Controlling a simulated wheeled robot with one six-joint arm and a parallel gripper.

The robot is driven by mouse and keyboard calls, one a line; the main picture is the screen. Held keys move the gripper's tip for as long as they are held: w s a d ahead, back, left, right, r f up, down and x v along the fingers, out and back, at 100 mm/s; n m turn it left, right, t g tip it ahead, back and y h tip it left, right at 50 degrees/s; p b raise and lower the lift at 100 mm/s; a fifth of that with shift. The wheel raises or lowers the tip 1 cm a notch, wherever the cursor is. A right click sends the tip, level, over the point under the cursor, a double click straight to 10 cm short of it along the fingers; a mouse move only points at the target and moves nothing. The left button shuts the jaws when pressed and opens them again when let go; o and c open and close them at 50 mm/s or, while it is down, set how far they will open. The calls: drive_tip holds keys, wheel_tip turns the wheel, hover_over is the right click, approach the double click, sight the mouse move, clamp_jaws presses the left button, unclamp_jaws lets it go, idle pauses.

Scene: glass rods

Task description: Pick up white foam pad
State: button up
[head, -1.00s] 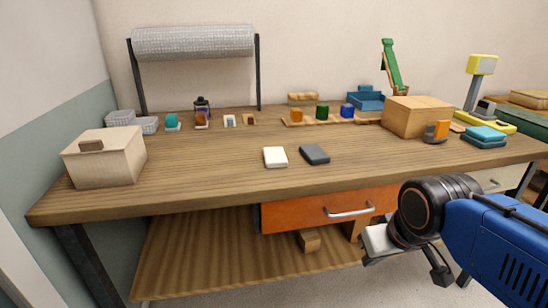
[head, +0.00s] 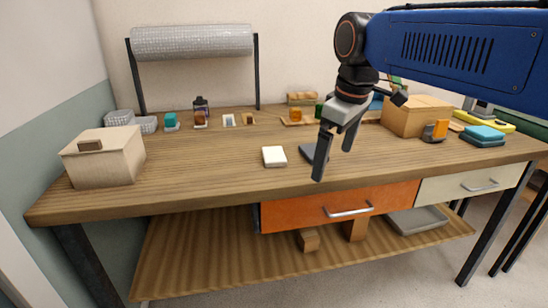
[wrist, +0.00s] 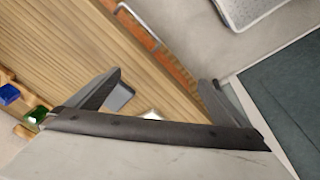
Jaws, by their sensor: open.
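The white foam pad (head: 275,157) lies flat on the wooden workbench (head: 200,172), near the middle. A small white patch of it shows between the fingers in the wrist view (wrist: 152,115), mostly hidden by my gripper. A dark grey pad (head: 307,152) lies to its right, partly behind a finger; it also shows in the wrist view (wrist: 120,97). My gripper (head: 334,162) is open and empty, with its fingers pointing down, to the right of the white pad and apparently above the bench's front part.
A light wooden box (head: 105,160) stands at the left end. A bubble-wrap roll (head: 192,42) and small coloured items line the back. A cardboard box (head: 415,117) and teal pads (head: 483,134) sit at the right. The bench in front of the white pad is clear.

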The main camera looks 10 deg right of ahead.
drive_tip(key=w+a+r+n+g, duration=0.1)
drive_tip(key=w+a+r+n, duration=0.45)
drive_tip(key=w, duration=0.25)
drive_tip(key=w+a+r+n+g, duration=0.2)
drive_tip(key=w+a+r+n, duration=0.3)
drive_tip(key=w, duration=0.4)
hover_over(272, 154)
drive_tip(key=shift+m, duration=0.45)
drive_tip(key=f, duration=1)
drive_tip(key=shift+w+d+f, duration=0.2)
drive_tip(key=shift+d+f, duration=0.05)
drive_tip(key=shift+f, duration=0.15)
drive_tip(key=shift+s+a+f, duration=0.1)
drive_tip(key=shift+a+f, duration=0.05)
drive_tip(key=shift+f, duration=2.6)
drive_tip(key=shift+c, duration=0.3)
drive_tip(key=c, duration=1.1)
